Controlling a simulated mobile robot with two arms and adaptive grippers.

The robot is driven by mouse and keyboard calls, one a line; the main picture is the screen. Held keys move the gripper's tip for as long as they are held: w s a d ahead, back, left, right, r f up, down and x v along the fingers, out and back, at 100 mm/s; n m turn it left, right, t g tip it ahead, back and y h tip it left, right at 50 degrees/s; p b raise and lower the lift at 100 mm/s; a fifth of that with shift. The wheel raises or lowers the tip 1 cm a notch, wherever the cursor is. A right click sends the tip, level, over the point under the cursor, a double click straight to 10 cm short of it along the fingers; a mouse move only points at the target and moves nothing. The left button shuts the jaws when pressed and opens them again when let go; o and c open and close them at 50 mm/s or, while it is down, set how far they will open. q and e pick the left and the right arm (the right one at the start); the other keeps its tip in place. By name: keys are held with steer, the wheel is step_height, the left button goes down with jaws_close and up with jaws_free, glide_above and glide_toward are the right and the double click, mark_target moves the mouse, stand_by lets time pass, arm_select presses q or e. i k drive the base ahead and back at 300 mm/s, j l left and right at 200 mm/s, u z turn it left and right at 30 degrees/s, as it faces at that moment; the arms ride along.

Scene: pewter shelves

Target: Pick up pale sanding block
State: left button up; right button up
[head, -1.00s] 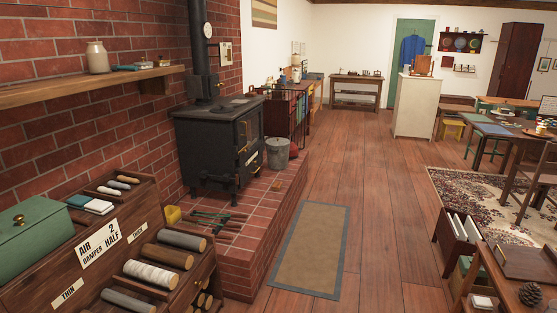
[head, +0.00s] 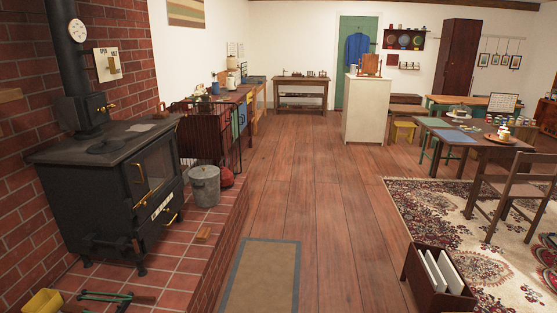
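I cannot make out a pale sanding block for certain. Neither of my grippers shows in the head view.
A black stove (head: 115,185) stands on the raised brick hearth at left. A mat (head: 262,275) lies on the wooden floor. A dark box with white boards (head: 437,280) stands at lower right, by a patterned rug (head: 410,215) and table. The middle floor is clear.

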mark_target(204, 234)
steer(key=i+u, duration=0.2)
steer(key=i, duration=0.3)
steer(key=i+l+u, duration=0.25)
steer(key=i, duration=0.2)
steer(key=i+l+u, duration=0.2)
steer(key=i, duration=0.25)
steer(key=i+l+u, duration=0.25)
steer(key=i, duration=0.2)
